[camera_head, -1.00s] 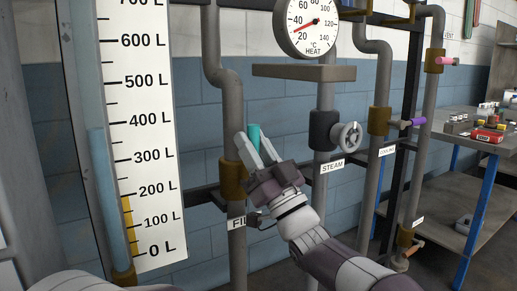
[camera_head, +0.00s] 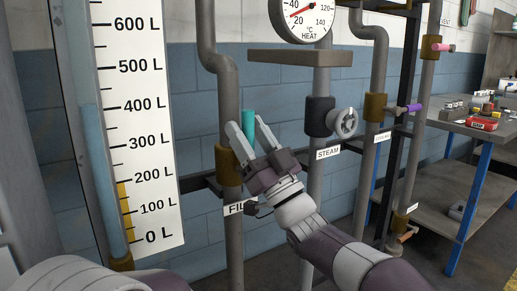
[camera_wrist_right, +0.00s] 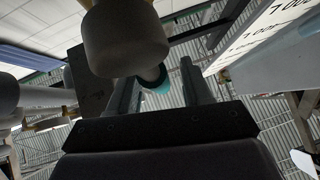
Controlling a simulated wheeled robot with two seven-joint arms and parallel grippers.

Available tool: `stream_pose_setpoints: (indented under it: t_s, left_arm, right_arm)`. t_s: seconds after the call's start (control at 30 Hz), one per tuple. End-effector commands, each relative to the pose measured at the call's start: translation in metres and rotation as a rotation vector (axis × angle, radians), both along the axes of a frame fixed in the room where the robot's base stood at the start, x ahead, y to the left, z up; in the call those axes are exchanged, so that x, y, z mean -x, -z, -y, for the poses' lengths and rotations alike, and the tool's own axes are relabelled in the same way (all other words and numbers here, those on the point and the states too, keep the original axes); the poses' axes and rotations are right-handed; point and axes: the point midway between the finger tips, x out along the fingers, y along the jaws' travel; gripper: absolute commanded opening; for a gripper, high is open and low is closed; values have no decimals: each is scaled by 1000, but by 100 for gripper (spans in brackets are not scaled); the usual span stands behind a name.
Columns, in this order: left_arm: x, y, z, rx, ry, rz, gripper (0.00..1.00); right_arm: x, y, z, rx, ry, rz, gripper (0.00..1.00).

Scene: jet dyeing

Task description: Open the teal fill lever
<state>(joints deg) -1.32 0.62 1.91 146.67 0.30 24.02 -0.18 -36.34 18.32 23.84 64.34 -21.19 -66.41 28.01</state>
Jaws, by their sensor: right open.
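The teal fill lever (camera_head: 248,124) stands upright beside the brown valve body (camera_head: 228,165) on the pipe above the FILL label (camera_head: 236,208). My right gripper (camera_head: 246,129) is open, with one finger on each side of the lever in the head view. The lever's lower part is hidden behind the fingers and palm. In the right wrist view, the round teal end (camera_wrist_right: 157,82) shows between the open fingers (camera_wrist_right: 160,88), partly covered by a large pale rounded body. I cannot tell whether a finger touches the lever. My left gripper is not in view.
The tall litre scale (camera_head: 140,120) stands to the left. The STEAM valve with its round handwheel (camera_head: 344,122) is close on the right, under a shelf bar (camera_head: 300,58) and the HEAT dial (camera_head: 305,14). Further right are a purple lever (camera_head: 409,108) and a cluttered table (camera_head: 500,138).

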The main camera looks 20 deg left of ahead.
Motion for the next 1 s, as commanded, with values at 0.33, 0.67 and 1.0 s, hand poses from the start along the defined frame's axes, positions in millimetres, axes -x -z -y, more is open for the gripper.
stream_pose_setpoints:
  t_s: [0.33,0.67,1.0]
  left_arm:
    - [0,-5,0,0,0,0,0]
    - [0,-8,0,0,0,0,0]
    - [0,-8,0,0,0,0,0]
  right_arm:
    - [23,52,48,1,1,-3,49]
    - [37,84,76,-1,-1,1,49]
    - [30,92,72,45,37,-19,49]
